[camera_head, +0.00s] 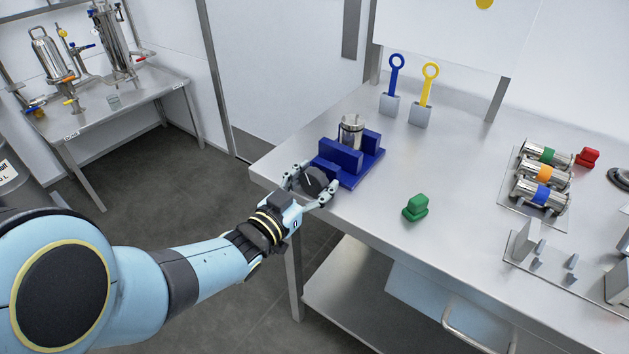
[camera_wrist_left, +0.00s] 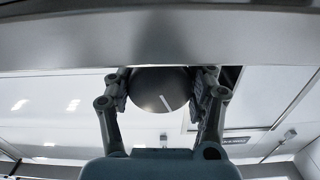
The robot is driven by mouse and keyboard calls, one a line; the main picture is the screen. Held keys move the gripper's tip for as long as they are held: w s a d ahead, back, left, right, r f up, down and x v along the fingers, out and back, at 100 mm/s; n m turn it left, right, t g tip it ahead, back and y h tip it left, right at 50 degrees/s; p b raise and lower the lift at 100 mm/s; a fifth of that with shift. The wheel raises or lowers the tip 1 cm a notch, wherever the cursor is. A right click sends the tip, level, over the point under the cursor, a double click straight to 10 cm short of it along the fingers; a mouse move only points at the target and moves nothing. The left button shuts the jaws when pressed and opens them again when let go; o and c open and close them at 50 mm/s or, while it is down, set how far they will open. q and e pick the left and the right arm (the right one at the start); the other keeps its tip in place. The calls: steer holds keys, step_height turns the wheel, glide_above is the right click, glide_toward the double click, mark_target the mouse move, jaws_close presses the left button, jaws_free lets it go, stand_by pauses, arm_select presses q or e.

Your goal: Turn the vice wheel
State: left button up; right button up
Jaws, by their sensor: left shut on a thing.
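The blue vice (camera_head: 345,158) stands on the near left corner of the steel table. A metal cylinder (camera_head: 351,132) sits between its blue jaws. The dark round vice wheel (camera_head: 312,181) with a white line is on the vice's near side. My left gripper (camera_head: 313,190) is around the wheel, with a finger on each side of it. In the left wrist view the wheel (camera_wrist_left: 160,92) lies between the fingers of the left gripper (camera_wrist_left: 163,88), and its white line is tilted. My right gripper is not in view.
A green block (camera_head: 415,207) stands on the table right of the vice. Blue (camera_head: 395,80) and yellow (camera_head: 427,90) ring-handled tools stand in grey holders behind. Banded metal cylinders (camera_head: 541,175) lie on a rack at the right. The table between is clear.

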arm_select(q)
steer(key=c, duration=0.3)
steer(key=shift+n, duration=1.5)
steer(key=o, duration=1.2)
steer(key=shift+c, duration=0.2)
